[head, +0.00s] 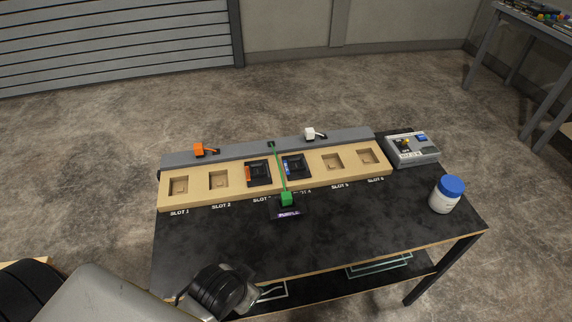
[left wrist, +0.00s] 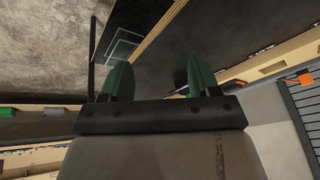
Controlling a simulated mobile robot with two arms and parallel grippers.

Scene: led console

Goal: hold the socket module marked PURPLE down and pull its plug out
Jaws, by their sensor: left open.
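The dark socket module marked PURPLE (head: 288,213) lies on the black table in front of the slot board, near the slot 3 and slot 4 labels. A green plug (head: 286,199) sits on it, with a green cable running back to the grey rail. My left arm comes in at the bottom left of the head view, its dark wrist near the table's front edge, well short of the module. In the left wrist view, my left gripper (left wrist: 158,76) has its green fingers apart with nothing between them. My right gripper is not in view.
The wooden slot board (head: 200,195) holds dark modules in slots 3 and 4. An orange plug (head: 200,149) and a white plug (head: 309,134) rest on the grey rail (head: 240,149). A control box (head: 412,149) and blue-capped bottle (head: 446,196) stand right. The table's front is clear.

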